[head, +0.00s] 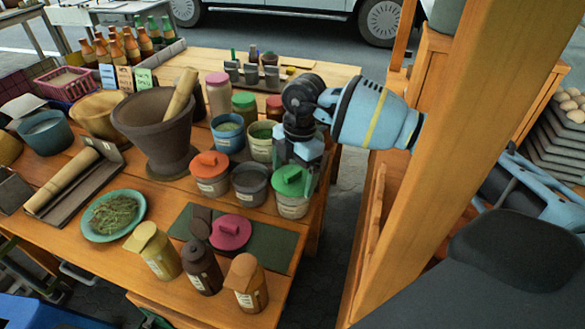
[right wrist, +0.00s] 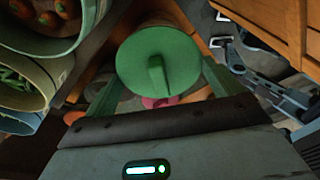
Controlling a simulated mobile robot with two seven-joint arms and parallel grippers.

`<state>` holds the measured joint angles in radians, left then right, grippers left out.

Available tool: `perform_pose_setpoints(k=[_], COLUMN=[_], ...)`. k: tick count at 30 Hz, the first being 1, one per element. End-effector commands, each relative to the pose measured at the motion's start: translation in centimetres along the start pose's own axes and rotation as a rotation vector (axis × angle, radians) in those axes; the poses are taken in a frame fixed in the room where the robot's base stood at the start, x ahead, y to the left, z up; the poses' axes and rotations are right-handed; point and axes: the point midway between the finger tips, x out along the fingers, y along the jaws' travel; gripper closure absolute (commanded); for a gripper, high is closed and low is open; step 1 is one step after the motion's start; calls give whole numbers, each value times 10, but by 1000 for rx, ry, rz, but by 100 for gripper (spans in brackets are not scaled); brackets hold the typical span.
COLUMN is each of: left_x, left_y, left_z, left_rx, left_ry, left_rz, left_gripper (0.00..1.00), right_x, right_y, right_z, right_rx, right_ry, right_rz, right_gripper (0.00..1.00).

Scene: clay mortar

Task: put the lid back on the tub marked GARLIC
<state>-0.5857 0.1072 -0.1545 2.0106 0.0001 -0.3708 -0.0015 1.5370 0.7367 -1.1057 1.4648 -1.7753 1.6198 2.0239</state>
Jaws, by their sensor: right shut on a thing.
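A round green lid (head: 290,181) with a raised bar handle is at the mouth of a pale tub (head: 292,208) at the table's right edge. My right gripper (head: 299,168) comes down over it and is shut on the green lid. In the right wrist view the fingers flank this lid (right wrist: 158,62). I cannot tell whether the lid is seated or just above the rim. The tub's label is too small to read. A pink lid (head: 230,231) lies on a dark green mat (head: 270,246). My left gripper is not in view.
An orange-lidded tub (head: 209,173), an open grey tub (head: 250,183), an open blue tub (head: 228,131) and a cream tub (head: 261,146) stand close on the left. Lidded jars (head: 203,268) stand in front. A wooden post (head: 460,130) rises on the right.

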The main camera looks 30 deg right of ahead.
Motion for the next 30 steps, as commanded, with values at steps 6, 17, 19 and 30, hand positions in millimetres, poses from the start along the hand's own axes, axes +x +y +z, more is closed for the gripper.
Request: perform_pose_setpoints(k=[6,17,19,30], left_x=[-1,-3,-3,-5], left_y=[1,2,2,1], left_z=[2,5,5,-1], left_rx=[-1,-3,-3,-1], left_ry=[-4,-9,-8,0], left_rz=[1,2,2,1], left_gripper=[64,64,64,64], right_x=[0,0,0,0], right_y=[0,0,0,0], right_z=[0,0,0,0], right_rx=[0,0,0,0], right_ry=[0,0,0,-1], right_rz=[0,0,0,1], right_gripper=[30,30,30,30])
